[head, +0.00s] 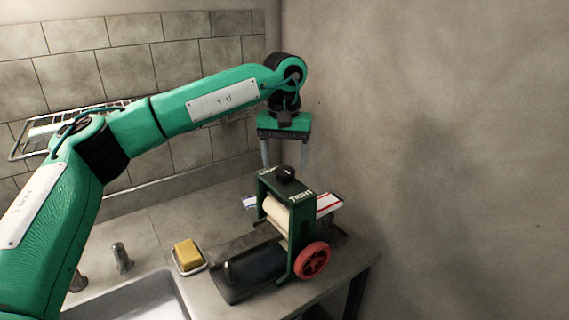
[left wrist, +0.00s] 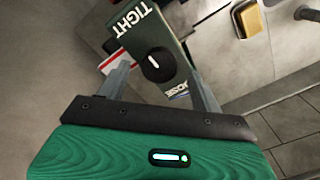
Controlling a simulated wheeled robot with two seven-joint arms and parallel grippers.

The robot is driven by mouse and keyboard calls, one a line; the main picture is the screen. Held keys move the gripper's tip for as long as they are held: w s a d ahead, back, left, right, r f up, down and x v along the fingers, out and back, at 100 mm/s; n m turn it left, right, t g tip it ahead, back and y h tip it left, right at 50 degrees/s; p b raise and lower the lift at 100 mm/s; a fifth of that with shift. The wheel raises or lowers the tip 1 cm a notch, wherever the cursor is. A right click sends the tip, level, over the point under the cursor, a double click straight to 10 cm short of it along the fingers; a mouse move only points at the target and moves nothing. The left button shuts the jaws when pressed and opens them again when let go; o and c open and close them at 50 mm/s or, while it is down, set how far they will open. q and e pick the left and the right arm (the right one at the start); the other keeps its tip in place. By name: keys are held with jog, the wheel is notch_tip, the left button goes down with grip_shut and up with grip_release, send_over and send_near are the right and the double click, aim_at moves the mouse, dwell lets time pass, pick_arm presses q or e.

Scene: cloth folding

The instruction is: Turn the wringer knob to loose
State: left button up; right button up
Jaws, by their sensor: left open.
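The wringer (head: 290,215) is a green frame with cream rollers and a red wheel (head: 312,260), standing on the counter at the right. Its black knob (head: 285,173) is on the top plate, between the labels LOOSE and TIGHT. In the left wrist view the knob (left wrist: 157,65) is round with a white pointer line, and the TIGHT label is at upper left; the other label is partly hidden by a finger. My left gripper (head: 285,165) is open, pointing down above the knob, its fingers on either side and apart from it. My right gripper is not in view.
A yellow soap (head: 187,254) sits in a white dish left of the wringer. A sink (head: 140,300) with taps (head: 122,258) is at the front left. A wire rack (head: 40,132) hangs on the tiled wall. A bare wall rises close on the right.

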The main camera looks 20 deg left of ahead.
pick_arm(q)
jog(key=shift+f, duration=1.1)
jog(key=c, duration=1)
